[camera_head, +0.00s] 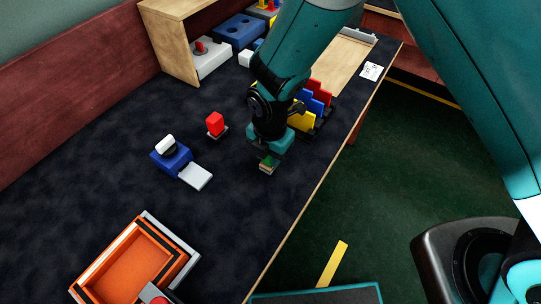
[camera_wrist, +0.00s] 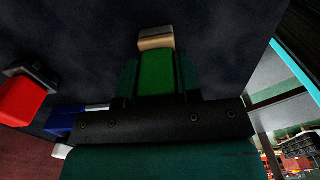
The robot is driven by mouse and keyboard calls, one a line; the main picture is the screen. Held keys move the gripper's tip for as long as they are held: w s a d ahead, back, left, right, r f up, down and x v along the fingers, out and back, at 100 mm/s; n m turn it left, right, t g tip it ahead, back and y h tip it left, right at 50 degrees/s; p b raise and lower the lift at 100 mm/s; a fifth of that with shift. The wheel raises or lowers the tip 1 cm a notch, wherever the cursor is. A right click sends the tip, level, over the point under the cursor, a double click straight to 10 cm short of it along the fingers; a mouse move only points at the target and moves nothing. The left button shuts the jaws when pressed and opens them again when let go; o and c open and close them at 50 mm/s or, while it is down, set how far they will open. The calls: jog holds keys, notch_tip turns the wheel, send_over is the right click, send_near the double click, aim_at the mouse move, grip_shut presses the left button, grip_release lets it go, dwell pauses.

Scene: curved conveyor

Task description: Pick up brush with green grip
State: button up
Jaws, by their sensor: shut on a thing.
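The brush with the green grip (camera_wrist: 158,72) is in my gripper in the wrist view. Its green grip lies between the two fingers, and its pale tan end sticks out past them. In the head view my gripper (camera_head: 268,162) points down over the dark tabletop, and the brush (camera_head: 266,168) shows as a small green and tan piece under it. My gripper also shows in the wrist view (camera_wrist: 158,78), shut on the green grip. The rest of the brush is hidden by the gripper. I cannot tell whether the brush touches the table.
A red block (camera_head: 215,122) on a small base stands left of my gripper. A blue block with a white top (camera_head: 171,156) is farther left. A rack of colored plates (camera_head: 309,108) stands close on the right. An orange tray (camera_head: 130,268) is at the front left.

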jog(key=shift+r, duration=0.1)
notch_tip(320, 180, up, 20)
dwell(0.5)
